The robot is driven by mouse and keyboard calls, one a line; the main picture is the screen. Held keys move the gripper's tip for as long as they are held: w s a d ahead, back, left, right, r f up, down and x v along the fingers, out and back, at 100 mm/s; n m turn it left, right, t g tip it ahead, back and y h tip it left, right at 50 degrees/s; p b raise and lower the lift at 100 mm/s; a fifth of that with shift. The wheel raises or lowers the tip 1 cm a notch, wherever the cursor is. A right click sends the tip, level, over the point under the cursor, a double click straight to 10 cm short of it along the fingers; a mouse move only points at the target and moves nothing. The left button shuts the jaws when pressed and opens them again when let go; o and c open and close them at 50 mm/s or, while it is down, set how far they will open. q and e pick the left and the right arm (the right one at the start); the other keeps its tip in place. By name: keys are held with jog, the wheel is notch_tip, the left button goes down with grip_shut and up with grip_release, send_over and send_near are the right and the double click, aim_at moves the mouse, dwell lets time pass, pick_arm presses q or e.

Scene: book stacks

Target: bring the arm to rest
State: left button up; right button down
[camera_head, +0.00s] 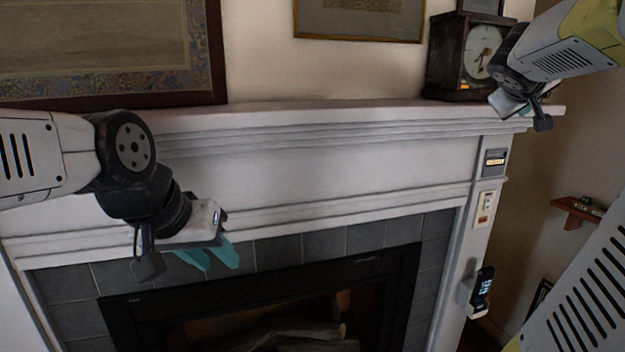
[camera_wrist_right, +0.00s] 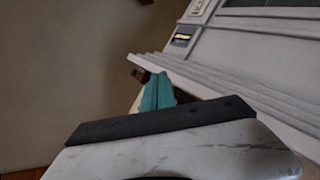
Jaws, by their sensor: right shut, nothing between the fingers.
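My left gripper (camera_head: 221,265) is at the left of the head view, in front of the fireplace surround. Its two teal fingers point down and to the right, with their tips apart and nothing between them. My right gripper (camera_head: 526,110) is at the upper right, in front of the right end of the mantel; its fingers are mostly hidden there. In the right wrist view its teal fingers (camera_wrist_right: 157,92) are together and empty.
The white mantel (camera_head: 330,112) runs behind both grippers. A dark wooden clock (camera_head: 450,60) stands on its right end, close to my right arm in the picture. Framed pictures hang above. The dark firebox frame (camera_head: 260,287) is below, and a small wall shelf (camera_head: 577,212) is at the right.

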jog(key=s+a+f+g+y, duration=0.1)
jog(key=s+a+f+y, duration=0.3)
jog(key=a, duration=0.6)
jog(key=s+a+f+g+y, duration=0.1)
jog(key=s+a+f+y, duration=0.2)
jog(key=s+a+f, duration=0.6)
jog(key=s+a+f+g+y, duration=0.2)
jog(key=s+a+f+y, duration=0.2)
jog(key=a, duration=0.9)
notch_tip(320, 180, down, 4)
jog(key=shift+s+f+y, duration=0.2)
jog(key=shift+s+y, duration=0.1)
jog(key=shift+s, duration=0.85)
